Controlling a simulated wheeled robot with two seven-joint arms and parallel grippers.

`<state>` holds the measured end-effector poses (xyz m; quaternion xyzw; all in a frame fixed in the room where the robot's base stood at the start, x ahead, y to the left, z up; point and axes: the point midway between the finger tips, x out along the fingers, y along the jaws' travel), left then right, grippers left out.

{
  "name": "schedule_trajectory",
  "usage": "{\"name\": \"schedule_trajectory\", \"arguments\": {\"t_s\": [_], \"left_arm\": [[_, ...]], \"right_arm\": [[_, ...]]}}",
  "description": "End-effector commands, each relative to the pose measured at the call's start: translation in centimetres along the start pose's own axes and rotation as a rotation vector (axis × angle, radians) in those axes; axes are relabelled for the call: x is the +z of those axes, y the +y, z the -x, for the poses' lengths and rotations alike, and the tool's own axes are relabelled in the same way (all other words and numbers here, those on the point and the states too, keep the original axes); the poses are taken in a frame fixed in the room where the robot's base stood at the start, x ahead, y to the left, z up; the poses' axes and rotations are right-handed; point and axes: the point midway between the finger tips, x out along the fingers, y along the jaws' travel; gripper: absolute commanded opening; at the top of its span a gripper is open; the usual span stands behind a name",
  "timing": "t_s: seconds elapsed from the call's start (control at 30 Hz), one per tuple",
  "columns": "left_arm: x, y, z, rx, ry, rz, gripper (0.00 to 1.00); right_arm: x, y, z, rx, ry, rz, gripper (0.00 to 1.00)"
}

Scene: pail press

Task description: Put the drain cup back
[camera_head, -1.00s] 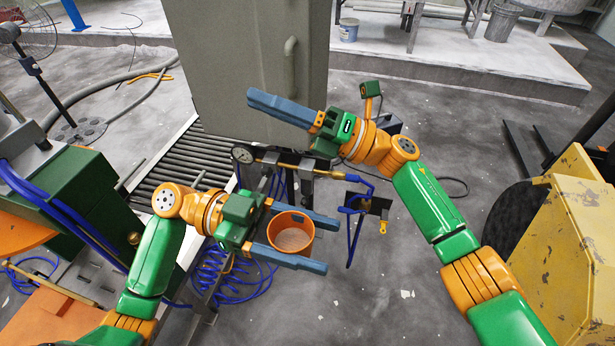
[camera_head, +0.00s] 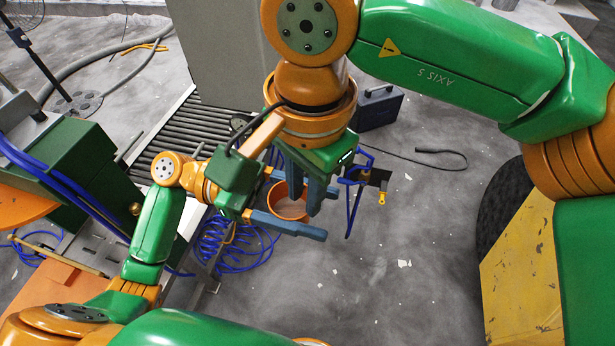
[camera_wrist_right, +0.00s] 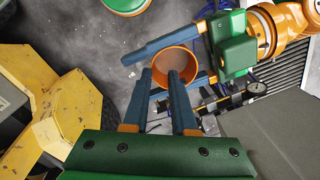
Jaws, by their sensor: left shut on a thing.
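The drain cup is an orange round cup (camera_head: 289,208) with a dull brownish inside. My left gripper (camera_head: 331,212) is shut on it, one blue finger on each side, and holds it upright with its mouth up. My right gripper (camera_head: 319,197) points down at the cup's right side, its fingers hiding part of the rim. In the right wrist view the cup (camera_wrist_right: 176,62) lies just beyond the right fingertips (camera_wrist_right: 159,76), which are apart. One fingertip overlaps the cup's mouth and the other is outside its wall. Contact cannot be told.
A roller conveyor (camera_head: 185,140) and grey cabinet (camera_head: 215,60) are behind. A yellow machine (camera_head: 522,275) stands at right. Blue coiled hose (camera_head: 225,250) lies below the left gripper.

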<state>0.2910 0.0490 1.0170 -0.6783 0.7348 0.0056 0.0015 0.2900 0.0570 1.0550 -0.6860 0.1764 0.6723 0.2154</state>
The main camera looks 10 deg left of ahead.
Motion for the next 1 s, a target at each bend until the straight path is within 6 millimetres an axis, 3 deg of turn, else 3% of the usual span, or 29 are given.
{"name": "schedule_trajectory", "arguments": {"t_s": [0.1,0.23,0.5,0.53,0.6,0.93,0.97,1.0], "left_arm": [[-0.3,0.0,0.0,0.000,0.009,-0.004,0.00],[-0.3,0.0,0.0,0.000,0.009,-0.004,0.00],[-0.3,0.0,0.0,0.001,0.009,-0.004,0.00],[-0.3,0.0,0.0,0.001,0.008,-0.004,0.00],[-0.3,0.0,0.0,0.001,0.008,-0.004,0.00],[-0.2,0.1,-0.1,0.005,0.008,-0.004,0.01],[-0.2,0.1,-0.1,0.006,0.008,-0.004,0.71],[-0.2,0.1,-0.1,0.006,0.008,-0.004,0.82]], "right_arm": [[0.1,0.1,-2.3,0.004,-0.002,0.001,0.23],[0.1,0.0,-3.5,0.003,-0.003,0.001,0.23],[0.1,0.0,-3.8,0.001,-0.004,0.000,0.23],[0.1,0.0,-3.8,0.001,-0.004,0.000,0.20],[0.1,0.0,-3.8,0.001,-0.004,0.000,0.01],[0.1,-0.1,-3.7,-0.005,-0.005,0.000,0.00],[0.1,-0.1,-3.7,-0.005,-0.005,0.000,0.00],[0.1,-0.1,-3.7,-0.006,-0.005,0.000,0.00]]}}
